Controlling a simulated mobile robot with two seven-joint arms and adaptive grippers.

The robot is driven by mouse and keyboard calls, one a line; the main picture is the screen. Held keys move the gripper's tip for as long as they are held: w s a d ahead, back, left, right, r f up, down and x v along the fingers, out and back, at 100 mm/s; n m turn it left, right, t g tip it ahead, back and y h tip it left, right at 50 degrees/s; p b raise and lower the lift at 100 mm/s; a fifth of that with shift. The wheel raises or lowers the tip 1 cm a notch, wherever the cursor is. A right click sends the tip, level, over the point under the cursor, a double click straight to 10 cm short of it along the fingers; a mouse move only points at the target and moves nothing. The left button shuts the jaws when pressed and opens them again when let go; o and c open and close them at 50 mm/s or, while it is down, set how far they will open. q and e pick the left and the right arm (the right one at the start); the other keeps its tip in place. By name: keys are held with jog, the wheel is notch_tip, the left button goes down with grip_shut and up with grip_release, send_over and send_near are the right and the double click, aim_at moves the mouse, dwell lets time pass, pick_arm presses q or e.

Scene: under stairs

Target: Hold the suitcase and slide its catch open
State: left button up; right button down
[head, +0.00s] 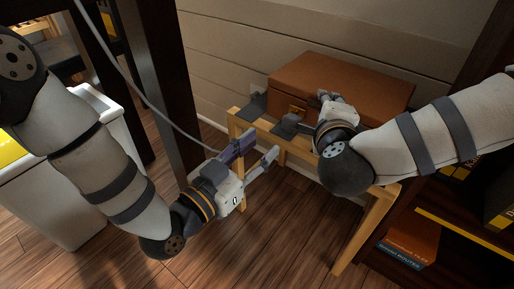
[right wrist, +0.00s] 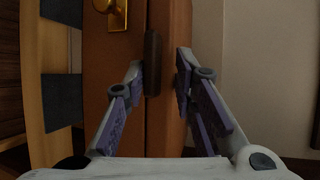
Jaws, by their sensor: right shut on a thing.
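The brown suitcase (head: 345,85) lies flat on a wooden stand (head: 262,125) with grey pads. Its brass catch (head: 297,110) is on the front, left of my right gripper; it also shows at the top of the right wrist view (right wrist: 113,12). My right gripper (head: 325,98) is at the suitcase front. In the right wrist view its fingers (right wrist: 160,78) are either side of the dark handle (right wrist: 152,62), shut on it; the exact contact is hard to see. My left gripper (head: 257,148) is open and empty, in front of and below the suitcase. Whether the catch has slid is unclear.
A pale wall (head: 230,60) stands behind the suitcase. A white bin (head: 60,195) is at left, beside a dark post (head: 165,70). A dark shelf with boxes (head: 412,240) is at right. A grey cable hangs near the left arm. The wooden floor ahead is clear.

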jog(key=shift+s+f, duration=0.25)
jog(key=shift+f, duration=0.55)
jog(key=c, duration=1.2)
grip_release()
jog(key=shift+c, duration=0.2)
jog(key=shift+w+d+r, duration=0.1)
jog(key=shift+w, duration=0.05)
jog(key=shift+r, duration=0.2)
